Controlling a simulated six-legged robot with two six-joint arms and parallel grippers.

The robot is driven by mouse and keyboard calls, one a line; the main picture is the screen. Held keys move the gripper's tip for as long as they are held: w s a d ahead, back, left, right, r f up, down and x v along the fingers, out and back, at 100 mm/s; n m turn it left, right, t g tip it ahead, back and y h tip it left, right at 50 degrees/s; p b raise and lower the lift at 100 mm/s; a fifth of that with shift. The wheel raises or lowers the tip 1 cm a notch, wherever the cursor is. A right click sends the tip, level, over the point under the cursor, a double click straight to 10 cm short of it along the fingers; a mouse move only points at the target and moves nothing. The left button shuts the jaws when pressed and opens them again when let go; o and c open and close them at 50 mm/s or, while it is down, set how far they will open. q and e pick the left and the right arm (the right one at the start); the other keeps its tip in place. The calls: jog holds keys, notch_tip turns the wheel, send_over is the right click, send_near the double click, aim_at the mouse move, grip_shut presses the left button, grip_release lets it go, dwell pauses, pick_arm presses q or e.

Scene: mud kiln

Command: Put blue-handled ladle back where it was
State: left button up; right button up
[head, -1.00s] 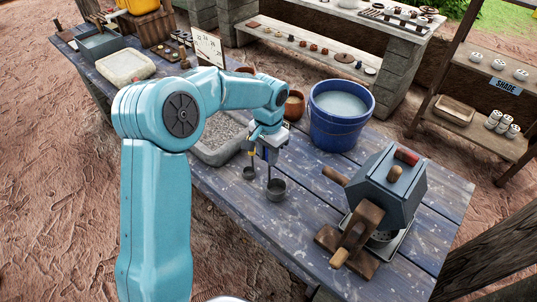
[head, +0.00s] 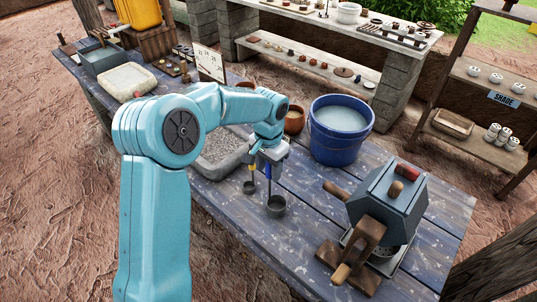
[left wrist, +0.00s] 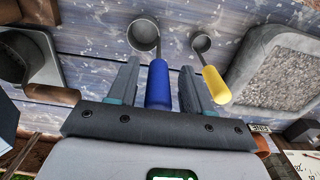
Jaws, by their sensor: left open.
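The blue-handled ladle has a grey cup (head: 276,206) low over the table; its blue handle (left wrist: 158,86) rises toward my left gripper (head: 268,158). In the left wrist view, the handle lies between the two fingers of my left gripper (left wrist: 158,72), which are open with a gap at the sides. A second ladle with a yellow handle (left wrist: 216,86) is just to the right there, outside the fingers; its cup (head: 250,187) shows left of the blue one in the head view. Whether the cups touch the table is unclear. My right gripper is not in view.
A blue bucket of water (head: 340,130) stands right of the gripper, with a brown pot (head: 293,119) beside it. A gravel tray (head: 218,160) lies left of the ladles. A grey box device with wooden handles (head: 385,210) occupies the table's right end.

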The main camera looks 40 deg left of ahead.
pick_arm(q)
notch_tip(320, 180, up, 11)
jog(key=shift+f, duration=0.1)
jog(key=shift+s, duration=0.1)
dwell(0.6)
